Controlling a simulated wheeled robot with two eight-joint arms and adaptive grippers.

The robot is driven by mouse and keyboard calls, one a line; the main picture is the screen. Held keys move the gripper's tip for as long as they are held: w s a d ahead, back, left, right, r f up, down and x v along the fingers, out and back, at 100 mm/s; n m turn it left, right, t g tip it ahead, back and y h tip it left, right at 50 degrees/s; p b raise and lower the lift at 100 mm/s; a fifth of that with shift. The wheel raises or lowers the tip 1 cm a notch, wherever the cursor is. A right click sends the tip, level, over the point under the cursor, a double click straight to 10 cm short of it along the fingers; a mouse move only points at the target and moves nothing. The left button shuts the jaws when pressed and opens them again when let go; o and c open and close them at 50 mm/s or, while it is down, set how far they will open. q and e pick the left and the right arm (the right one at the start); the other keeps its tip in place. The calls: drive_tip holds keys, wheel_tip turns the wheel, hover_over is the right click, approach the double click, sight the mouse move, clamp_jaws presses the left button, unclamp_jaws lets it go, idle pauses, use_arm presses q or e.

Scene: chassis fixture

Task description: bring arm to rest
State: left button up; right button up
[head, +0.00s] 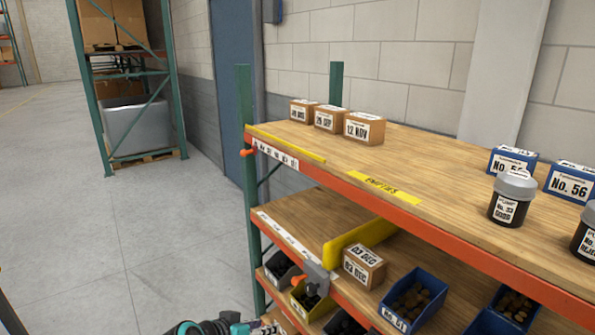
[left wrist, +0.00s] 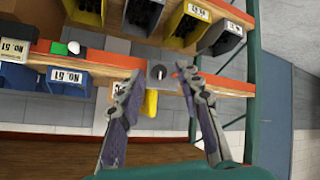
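My left arm comes in at the bottom edge of the head view, with the left gripper (head: 262,326) low in front of the shelf and partly cut off. In the left wrist view both fingers of the left gripper (left wrist: 157,82) stand apart with nothing between them. Beyond the fingertips is a grey box (left wrist: 160,72) with a knob on the orange shelf edge. That grey box also shows in the head view (head: 319,277). My right gripper is not in view.
A wooden-topped rack (head: 440,180) with an orange edge fills the right. It carries small cartons (head: 363,128), dark jars (head: 511,199) and blue boxes (head: 570,182). Its lower shelf holds a carton (head: 363,266) and bins (head: 413,300). The floor (head: 150,240) at left is clear.

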use_arm(q)
drive_tip(key=s+a+n+y, duration=0.1)
drive_tip(key=s+a+y, duration=0.2)
drive_tip(key=s, duration=0.5)
drive_tip(key=s+a+n+g+y, duration=0.1)
drive_tip(key=s+a+n+y, duration=0.1)
drive_tip(key=s+a, duration=0.4)
drive_tip(key=s+y, duration=0.1)
drive_tip(key=s, duration=0.1)
drive_tip(key=shift+s+f, duration=0.3)
drive_tip(key=shift+s, duration=0.1)
idle(0.9)
